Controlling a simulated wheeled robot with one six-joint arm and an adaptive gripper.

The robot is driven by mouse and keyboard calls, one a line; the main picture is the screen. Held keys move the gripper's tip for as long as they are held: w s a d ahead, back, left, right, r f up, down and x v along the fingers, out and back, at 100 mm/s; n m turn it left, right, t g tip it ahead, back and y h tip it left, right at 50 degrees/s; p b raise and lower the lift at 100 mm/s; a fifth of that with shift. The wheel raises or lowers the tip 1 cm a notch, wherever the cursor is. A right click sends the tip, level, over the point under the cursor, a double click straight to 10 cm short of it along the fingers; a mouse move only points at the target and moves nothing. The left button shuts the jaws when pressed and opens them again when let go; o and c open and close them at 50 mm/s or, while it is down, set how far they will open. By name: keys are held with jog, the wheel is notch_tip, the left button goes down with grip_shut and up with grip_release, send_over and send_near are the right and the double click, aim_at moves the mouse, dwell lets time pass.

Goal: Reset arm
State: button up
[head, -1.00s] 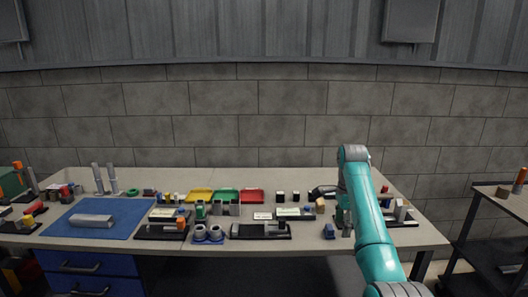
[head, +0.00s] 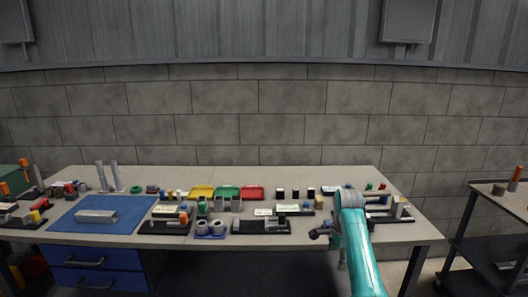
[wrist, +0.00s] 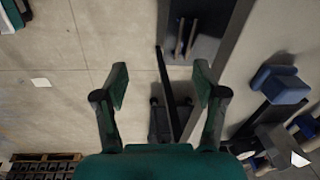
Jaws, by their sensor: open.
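My teal arm (head: 352,235) reaches up at the right of the bench in the head view. My gripper (wrist: 160,82) is open in the wrist view, its two fingers apart with nothing between them. In the head view, a dark part at the arm's end shows near the bench's front edge, but the fingers are not clear there. The wrist view looks down past the fingers at pale floor and dark furniture parts.
The bench (head: 400,232) carries several small fixtures, a blue mat (head: 125,208) with a grey bar (head: 96,216), and yellow, green and red trays (head: 251,193). A dark cart (head: 485,245) stands at the right. A wooden pallet (wrist: 45,162) lies on the floor.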

jog(key=s+a+f+n+t, duration=0.15)
jog(key=s+f, duration=0.35)
jog(key=f, duration=0.6)
jog(key=s+f+n+t, duration=0.2)
jog(key=s+f, duration=0.4)
jog(key=f, duration=0.5)
jog(key=s+a+f+n+t, duration=0.15)
jog(key=s+f, duration=0.35)
jog(key=s, duration=0.5)
jog(key=s+a+f+n+t, duration=0.1)
jog(key=s+f+n+t, duration=0.2)
jog(key=s, duration=0.8)
jog(key=s+a+r+n+t, duration=0.15)
jog(key=s+r, duration=0.25)
jog(key=s, duration=0.7)
jog(key=s+r+n+t, duration=0.1)
jog(key=s+r+n, duration=0.2)
jog(key=s, duration=0.7)
jog(key=s+r+n+t, duration=0.1)
jog(key=s+r+n, duration=0.1)
jog(key=s+r, duration=0.5)
jog(key=s+r+n+t, duration=0.2)
jog(key=s+r, duration=0.4)
jog(key=r, duration=0.8)
jog(key=shift+s, duration=0.4)
